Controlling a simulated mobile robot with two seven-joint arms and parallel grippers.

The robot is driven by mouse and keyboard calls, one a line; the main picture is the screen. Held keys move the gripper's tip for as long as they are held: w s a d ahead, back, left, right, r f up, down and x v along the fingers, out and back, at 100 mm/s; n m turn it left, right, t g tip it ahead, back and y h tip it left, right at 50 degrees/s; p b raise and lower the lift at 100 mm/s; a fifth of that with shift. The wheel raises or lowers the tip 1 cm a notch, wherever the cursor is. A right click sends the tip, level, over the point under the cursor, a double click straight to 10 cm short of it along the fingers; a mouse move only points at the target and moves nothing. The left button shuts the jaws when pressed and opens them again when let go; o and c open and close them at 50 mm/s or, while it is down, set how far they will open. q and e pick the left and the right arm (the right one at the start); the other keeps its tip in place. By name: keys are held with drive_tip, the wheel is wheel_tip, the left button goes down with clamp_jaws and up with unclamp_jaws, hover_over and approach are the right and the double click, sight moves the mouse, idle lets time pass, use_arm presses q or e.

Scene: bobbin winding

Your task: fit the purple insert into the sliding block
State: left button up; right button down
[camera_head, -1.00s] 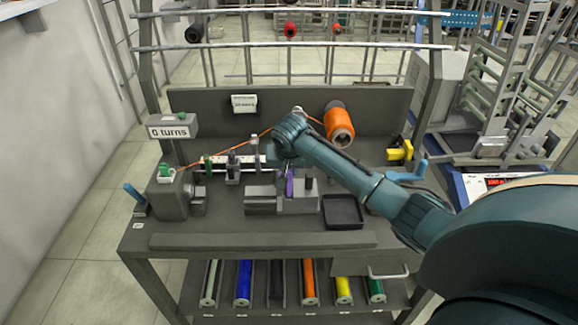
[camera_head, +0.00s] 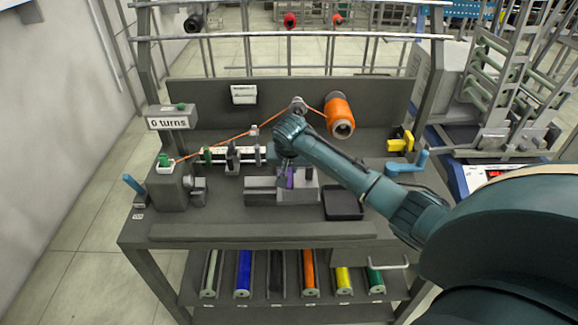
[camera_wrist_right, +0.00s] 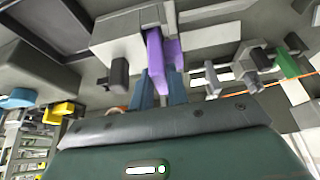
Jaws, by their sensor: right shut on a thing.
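The purple insert (camera_head: 290,178) is upright at the grey sliding block (camera_head: 262,184) in the middle of the bench. My right gripper (camera_head: 287,165) reaches down over it from the right and is shut on it. In the right wrist view the blue fingertips (camera_wrist_right: 162,92) hold the near end of the purple insert (camera_wrist_right: 173,62). Its far end lies against the grey block (camera_wrist_right: 118,32). I cannot tell whether it sits inside the block, as the arm and fingers hide part of it. My left gripper is not in view.
A black tray (camera_head: 343,203) stands just right of the block. An orange spool (camera_head: 339,115) stands behind, its orange thread (camera_head: 228,138) running left past the guides to the winder (camera_head: 172,188). A yellow clamp (camera_head: 400,143) and blue handle (camera_head: 408,163) are at right.

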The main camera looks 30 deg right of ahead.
drive_tip(key=shift+f, duration=0.1)
drive_tip(key=shift+f, duration=0.65)
drive_tip(key=c, duration=1.3)
unclamp_jaws()
